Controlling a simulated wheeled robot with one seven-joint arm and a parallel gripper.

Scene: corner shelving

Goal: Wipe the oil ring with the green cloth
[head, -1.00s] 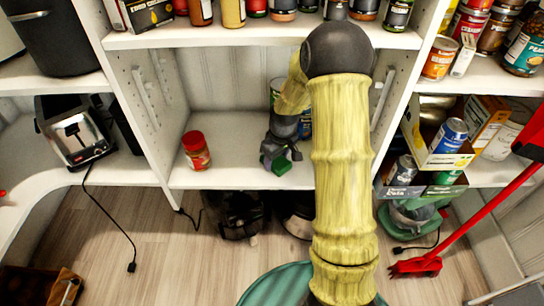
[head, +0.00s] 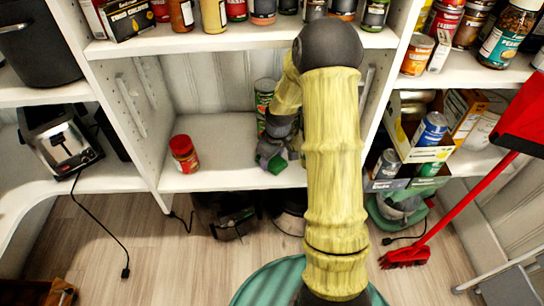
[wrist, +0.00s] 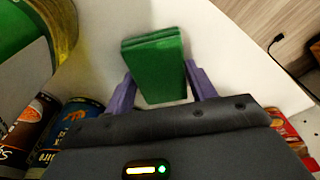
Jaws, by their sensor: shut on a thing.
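The folded green cloth (wrist: 155,65) is pinched between the two purple fingers of my gripper (wrist: 160,85) in the wrist view. In the head view my gripper (head: 276,160) holds the green cloth (head: 278,164) low over the front part of the middle white shelf (head: 225,170). I cannot tell whether the cloth touches the shelf. No oil ring can be made out on the bare shelf in either view; my arm and gripper hide part of the surface.
A red-lidded jar (head: 184,153) stands left of my gripper. A green-labelled can (head: 264,95) stands behind it. The wrist view shows a large green-and-yellow container (wrist: 40,35) close by and several cans (wrist: 75,120) at lower left. Shelf between jar and gripper is clear.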

